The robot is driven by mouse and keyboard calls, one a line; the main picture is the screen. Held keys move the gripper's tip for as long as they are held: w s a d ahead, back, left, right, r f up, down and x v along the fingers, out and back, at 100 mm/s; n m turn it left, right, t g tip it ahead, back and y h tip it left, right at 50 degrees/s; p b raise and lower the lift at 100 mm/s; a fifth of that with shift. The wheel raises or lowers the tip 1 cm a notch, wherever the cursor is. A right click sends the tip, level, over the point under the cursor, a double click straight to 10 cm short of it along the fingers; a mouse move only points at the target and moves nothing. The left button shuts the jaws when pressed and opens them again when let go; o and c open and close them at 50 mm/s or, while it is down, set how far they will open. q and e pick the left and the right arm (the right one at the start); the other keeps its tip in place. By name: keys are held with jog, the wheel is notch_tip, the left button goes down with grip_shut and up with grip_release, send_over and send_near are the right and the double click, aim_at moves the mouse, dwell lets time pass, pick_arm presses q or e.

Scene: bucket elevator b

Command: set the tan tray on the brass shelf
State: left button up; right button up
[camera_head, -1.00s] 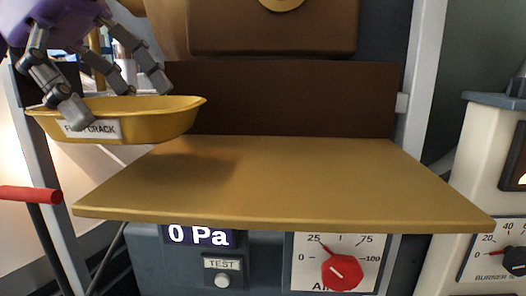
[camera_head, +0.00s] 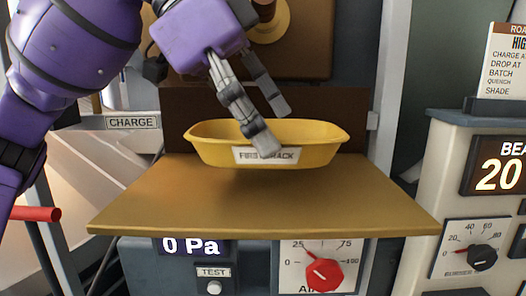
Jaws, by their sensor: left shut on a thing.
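The tan tray (camera_head: 215,151) is a yellow-tan oval dish with a white label on its front, partly covered by a finger. My left gripper (camera_head: 268,128) comes down from above and is shut on the tray's near wall. The tray is over the middle of the brass shelf (camera_head: 180,205), a flat gold-brown plate with a dark back wall. The tray's underside looks a little above the shelf, with a faint shadow below; I cannot tell whether it touches. My right gripper is not in view.
Below the shelf are a 0 Pa display (camera_head: 190,247), a TEST button (camera_head: 214,287) and a red-knobbed dial (camera_head: 324,274). A CHARGE label (camera_head: 133,122) and a red handle (camera_head: 35,214) are at left. A cream cabinet (camera_head: 455,165) stands at right. The shelf's front is clear.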

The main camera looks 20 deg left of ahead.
pick_arm(q)
jog(key=shift+a+f, duration=0.1)
jog(key=shift+f, duration=1.65)
jog(key=o, duration=0.9)
jog(key=shift+f, duration=0.1)
jog(key=v, duration=1.2)
jog(key=shift+w, duration=0.1)
